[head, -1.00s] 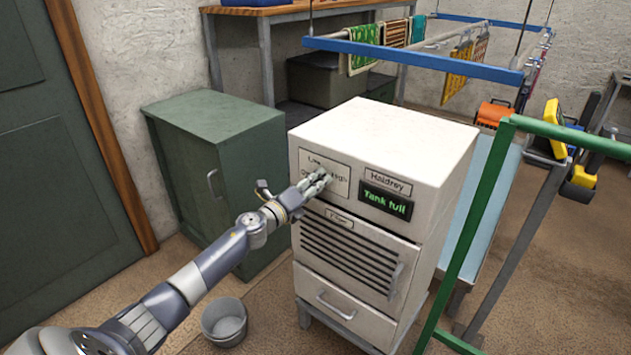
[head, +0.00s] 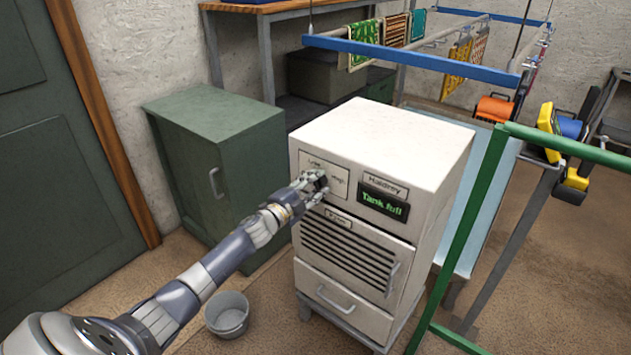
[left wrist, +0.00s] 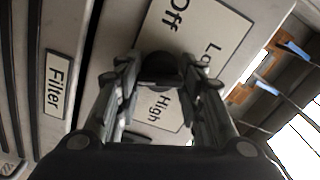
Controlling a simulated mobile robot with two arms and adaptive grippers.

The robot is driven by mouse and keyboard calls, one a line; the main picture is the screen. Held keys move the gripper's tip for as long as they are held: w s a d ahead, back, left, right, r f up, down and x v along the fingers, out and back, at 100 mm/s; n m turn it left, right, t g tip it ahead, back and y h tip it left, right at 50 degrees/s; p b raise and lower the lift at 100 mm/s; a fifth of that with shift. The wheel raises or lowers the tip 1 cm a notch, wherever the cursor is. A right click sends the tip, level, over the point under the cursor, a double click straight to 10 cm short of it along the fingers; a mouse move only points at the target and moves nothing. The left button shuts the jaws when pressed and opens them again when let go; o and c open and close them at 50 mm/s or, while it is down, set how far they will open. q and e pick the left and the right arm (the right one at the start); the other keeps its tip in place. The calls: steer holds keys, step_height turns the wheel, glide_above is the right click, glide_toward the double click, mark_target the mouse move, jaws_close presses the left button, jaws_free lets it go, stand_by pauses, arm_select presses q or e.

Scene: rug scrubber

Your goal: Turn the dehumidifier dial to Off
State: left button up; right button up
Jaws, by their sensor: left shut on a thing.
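The white dehumidifier (head: 375,143) stands in the middle of the head view, its green screen (head: 382,202) reading "Tank full". Its dial plate (head: 340,176) is at the upper left of the front, partly covered by my left gripper (head: 314,186). In the left wrist view the plate (left wrist: 222,27) carries the words "Off", "High" and a part-hidden "Lo...". The dark round dial (left wrist: 160,70) sits between the two fingers of my left gripper (left wrist: 163,75), which is shut on it. Where the dial points is not clear. My right gripper is out of view.
A green cabinet (head: 213,150) stands left of the dehumidifier, with a grey bucket (head: 227,312) on the floor in front. A green rail frame (head: 470,230) stands close on the right. A drying rack with a blue bar (head: 415,60) hangs behind.

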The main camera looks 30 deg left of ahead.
arm_select(q)
steer(key=n+p, duration=0.1)
steer(key=n, duration=0.3)
steer(key=shift+a+r+n+p, duration=0.1)
steer(key=shift+n+p, duration=0.2)
steer(key=shift+p, duration=0.05)
steer(key=shift+n+p, duration=0.45)
steer(key=shift+n, duration=1.35)
steer(key=o, duration=1.1)
steer(key=shift+s, duration=0.1)
steer(key=s, duration=0.8)
steer(key=s+a, duration=0.1)
steer(key=s, duration=0.2)
steer(key=shift+s, duration=0.4)
